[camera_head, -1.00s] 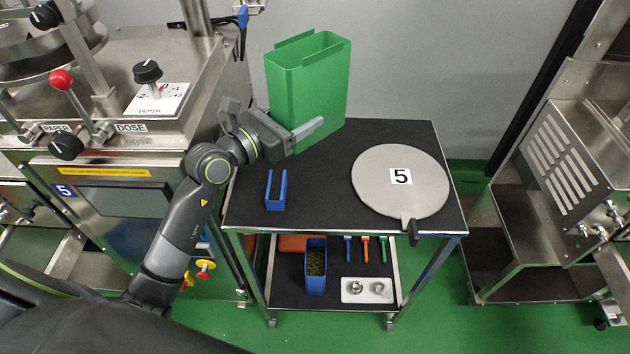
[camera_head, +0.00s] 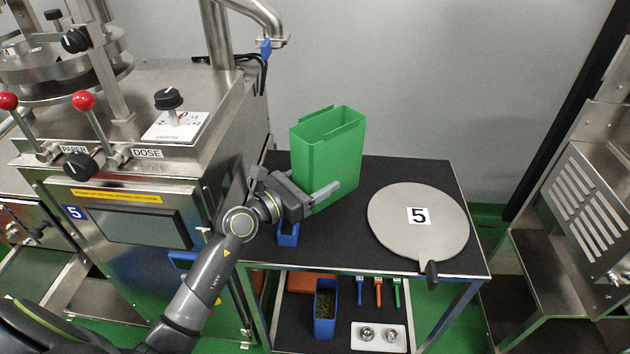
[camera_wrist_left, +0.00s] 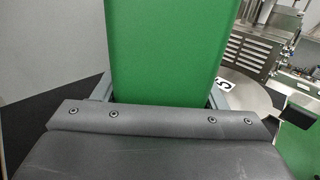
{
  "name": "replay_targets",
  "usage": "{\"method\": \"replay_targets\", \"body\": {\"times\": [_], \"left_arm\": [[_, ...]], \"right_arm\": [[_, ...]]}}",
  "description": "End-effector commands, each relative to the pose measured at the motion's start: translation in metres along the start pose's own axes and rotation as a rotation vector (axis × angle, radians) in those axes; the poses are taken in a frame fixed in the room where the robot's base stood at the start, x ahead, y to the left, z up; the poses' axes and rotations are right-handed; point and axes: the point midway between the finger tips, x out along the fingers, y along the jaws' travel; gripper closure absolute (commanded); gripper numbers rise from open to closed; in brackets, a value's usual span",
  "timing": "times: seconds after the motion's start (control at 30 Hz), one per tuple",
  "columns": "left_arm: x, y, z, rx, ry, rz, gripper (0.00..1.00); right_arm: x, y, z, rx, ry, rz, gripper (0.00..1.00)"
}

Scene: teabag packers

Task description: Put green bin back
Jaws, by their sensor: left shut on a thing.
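The green bin (camera_head: 335,150) is tall, open-topped and upright over the back left of the black-topped cart (camera_head: 400,250). I cannot tell whether its base touches the cart top. My left gripper (camera_head: 322,196) is shut on the bin low down, with a finger along its near side. In the left wrist view the bin (camera_wrist_left: 165,45) stands between the two fingers (camera_wrist_left: 160,95) and fills the middle. My right gripper is in neither view.
A round grey lid marked 5 (camera_head: 415,222) lies on the cart's right side. The steel machine (camera_head: 130,200) is close on the left. A lower shelf holds a blue bin (camera_head: 325,310) and several tools.

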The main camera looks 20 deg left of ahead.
Motion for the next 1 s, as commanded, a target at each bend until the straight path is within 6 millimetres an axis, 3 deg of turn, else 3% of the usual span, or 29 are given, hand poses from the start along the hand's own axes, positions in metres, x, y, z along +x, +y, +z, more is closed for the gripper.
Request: {"method": "replay_targets", "body": {"times": [0.63,0.67,0.8,1.0], "left_arm": [[0.000,0.000,-0.010,0.000,-0.002,0.000,0.72],[0.000,0.000,-0.012,0.000,0.001,0.000,0.32],[0.000,0.000,-0.011,0.000,0.001,0.000,0.14],[0.000,0.000,-0.011,0.000,0.000,0.000,0.13]], "right_arm": [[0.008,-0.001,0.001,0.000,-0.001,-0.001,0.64],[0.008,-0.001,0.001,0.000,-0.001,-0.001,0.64],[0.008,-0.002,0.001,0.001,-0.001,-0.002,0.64],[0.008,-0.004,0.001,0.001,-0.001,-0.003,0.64]]}}
